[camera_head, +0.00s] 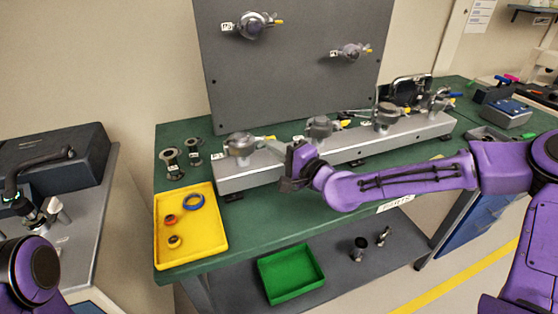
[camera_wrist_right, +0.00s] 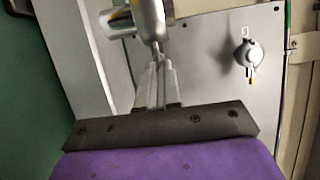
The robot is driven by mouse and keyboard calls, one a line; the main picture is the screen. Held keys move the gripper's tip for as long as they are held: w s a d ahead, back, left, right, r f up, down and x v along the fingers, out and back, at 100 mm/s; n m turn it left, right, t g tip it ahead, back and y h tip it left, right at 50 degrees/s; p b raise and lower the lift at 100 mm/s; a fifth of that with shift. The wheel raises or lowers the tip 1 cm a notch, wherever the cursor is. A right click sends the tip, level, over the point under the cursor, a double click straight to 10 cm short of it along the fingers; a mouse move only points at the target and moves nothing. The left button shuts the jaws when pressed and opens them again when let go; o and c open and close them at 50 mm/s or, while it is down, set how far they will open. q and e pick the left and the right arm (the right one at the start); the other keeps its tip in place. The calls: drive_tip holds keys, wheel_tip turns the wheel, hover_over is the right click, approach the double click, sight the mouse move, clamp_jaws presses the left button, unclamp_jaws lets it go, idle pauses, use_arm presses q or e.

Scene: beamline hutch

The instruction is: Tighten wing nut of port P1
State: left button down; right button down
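A grey manifold (camera_head: 330,153) lies on the green bench with several capped metal ports along its top. The leftmost port (camera_head: 241,144) has a small white tag beside it, too small to read; I take it for P1. My left gripper is out of view.
A yellow tray (camera_head: 190,240) with several rings is at the bench's left end, with two metal flanged pieces (camera_head: 173,163) behind it. A grey upright panel (camera_head: 295,85) with two more ports stands behind the manifold. A green tray (camera_head: 291,274) is on the lower shelf.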

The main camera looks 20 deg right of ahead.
drive_tip(key=shift+a+f+m+t+b, duration=0.15)
drive_tip(key=shift+m+t+b, duration=0.3)
drive_tip(key=shift+m+b, duration=1)
drive_tip(key=shift+f+m+t+b, duration=0.35)
drive_tip(key=shift+m+b, duration=0.55)
drive_tip(key=shift+b, duration=1.1)
drive_tip(key=shift+a+f+m+t+b, duration=0.15)
drive_tip(key=shift+m+t+b, duration=0.35)
drive_tip(key=shift+m+b, duration=0.95)
drive_tip(key=shift+n+b, duration=0.3)
drive_tip(key=shift+r, duration=0.1)
drive_tip(key=c, duration=1.6)
unclamp_jaws()
drive_tip(key=shift+s, duration=0.1)
